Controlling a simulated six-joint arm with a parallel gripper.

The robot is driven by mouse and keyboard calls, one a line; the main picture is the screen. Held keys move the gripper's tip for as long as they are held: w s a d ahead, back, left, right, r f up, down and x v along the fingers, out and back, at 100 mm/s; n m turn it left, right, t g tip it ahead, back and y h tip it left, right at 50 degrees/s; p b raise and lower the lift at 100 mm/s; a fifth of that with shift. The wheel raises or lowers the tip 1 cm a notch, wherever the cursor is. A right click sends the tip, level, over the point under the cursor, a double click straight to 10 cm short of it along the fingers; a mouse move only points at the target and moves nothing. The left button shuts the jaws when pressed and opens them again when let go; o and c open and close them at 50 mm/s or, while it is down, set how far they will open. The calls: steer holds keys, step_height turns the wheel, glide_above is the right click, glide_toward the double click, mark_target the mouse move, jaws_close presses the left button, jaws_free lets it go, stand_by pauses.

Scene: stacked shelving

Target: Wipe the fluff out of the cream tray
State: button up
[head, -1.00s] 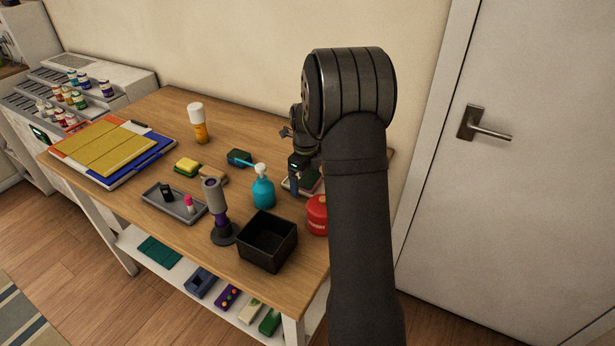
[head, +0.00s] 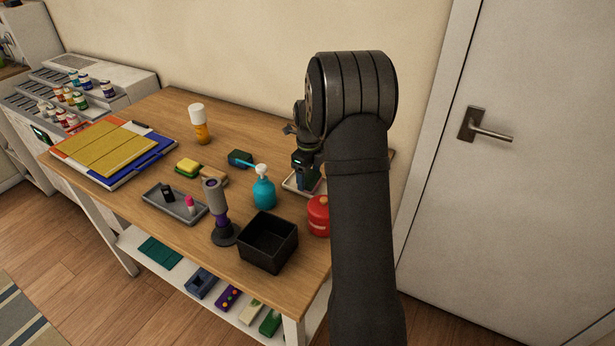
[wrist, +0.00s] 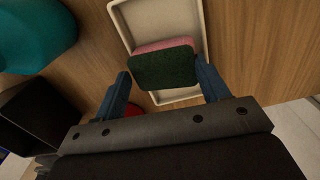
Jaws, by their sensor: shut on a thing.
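My gripper (wrist: 164,70) is shut on a sponge (wrist: 165,69) with a dark green face and a pink layer, one blue finger at each side of it. The sponge is over the cream tray (wrist: 195,20), covering part of its floor; I cannot tell whether it touches the floor. In the head view my gripper (head: 305,183) is at the cream tray (head: 289,187), mostly hiding it behind the arm. I see no fluff on the visible part of the tray.
A red canister (head: 318,215) and a black open box (head: 267,243) are in front.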

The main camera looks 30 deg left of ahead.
steer(key=shift+w+d+f, duration=0.15)
steer(key=shift+w, duration=0.95)
steer(key=shift+c, duration=0.6)
steer(key=shift+w, duration=0.45)
steer(key=shift+r, duration=0.25)
steer(key=shift+r, duration=0.1)
steer(key=shift+r, duration=1.4)
